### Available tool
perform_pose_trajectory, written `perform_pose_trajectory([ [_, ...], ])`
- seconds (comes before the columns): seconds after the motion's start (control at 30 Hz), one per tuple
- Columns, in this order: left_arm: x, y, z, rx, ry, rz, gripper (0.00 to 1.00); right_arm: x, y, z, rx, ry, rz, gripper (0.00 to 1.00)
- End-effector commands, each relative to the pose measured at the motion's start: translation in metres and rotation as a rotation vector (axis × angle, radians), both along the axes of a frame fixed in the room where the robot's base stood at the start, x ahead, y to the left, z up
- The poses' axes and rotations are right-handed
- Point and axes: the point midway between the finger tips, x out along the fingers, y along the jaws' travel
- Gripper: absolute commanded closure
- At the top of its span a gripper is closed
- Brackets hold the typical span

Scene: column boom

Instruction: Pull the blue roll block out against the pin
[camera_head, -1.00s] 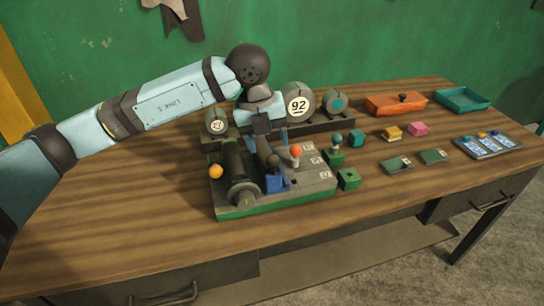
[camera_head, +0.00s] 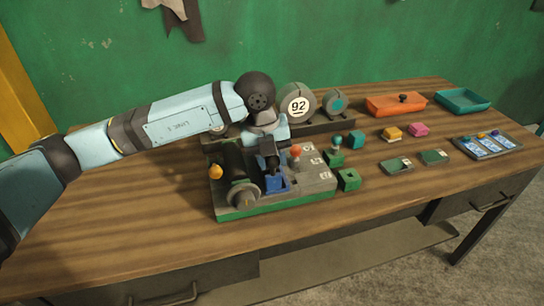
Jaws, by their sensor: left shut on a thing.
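The blue roll block (camera_head: 276,183) sits on the grey and green machine base (camera_head: 245,208), right of the dark roller (camera_head: 236,172). My left gripper (camera_head: 269,166) points down from above and is shut on the top of the block. Its fingertips are dark and partly merge with the dark parts there. I cannot make out the pin. An orange-red knob (camera_head: 295,151) stands just right of the gripper, and a yellow-orange knob (camera_head: 215,171) is at the base's left. My right gripper is not in view.
Behind the base stand round gauges, one marked 92 (camera_head: 297,104). Green blocks (camera_head: 348,179) lie right of the base. Farther right are an orange box (camera_head: 396,104), a teal tray (camera_head: 463,101) and a card tray (camera_head: 487,145). The table's front left is clear.

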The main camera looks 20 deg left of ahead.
Motion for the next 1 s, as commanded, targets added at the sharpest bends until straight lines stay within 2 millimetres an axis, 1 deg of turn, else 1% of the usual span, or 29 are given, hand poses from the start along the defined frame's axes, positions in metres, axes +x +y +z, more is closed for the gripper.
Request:
perform_pose_trajectory([
  [0.13,0.004,-0.006,0.000,-0.001,-0.001,-0.001,1.00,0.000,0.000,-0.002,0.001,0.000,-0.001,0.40],
  [0.33,0.017,-0.025,0.000,-0.001,-0.002,0.000,1.00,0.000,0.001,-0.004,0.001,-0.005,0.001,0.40],
  [0.57,0.017,-0.025,0.001,-0.001,-0.002,0.000,1.00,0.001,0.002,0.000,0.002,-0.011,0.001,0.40],
  [0.6,0.017,-0.024,0.001,-0.001,-0.002,0.000,0.60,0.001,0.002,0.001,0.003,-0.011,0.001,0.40],
  [0.7,0.017,-0.024,0.001,-0.001,-0.001,0.000,0.40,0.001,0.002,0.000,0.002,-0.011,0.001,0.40],
  [1.0,0.017,-0.024,0.002,-0.001,-0.001,0.000,0.40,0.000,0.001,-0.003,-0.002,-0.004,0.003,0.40],
])
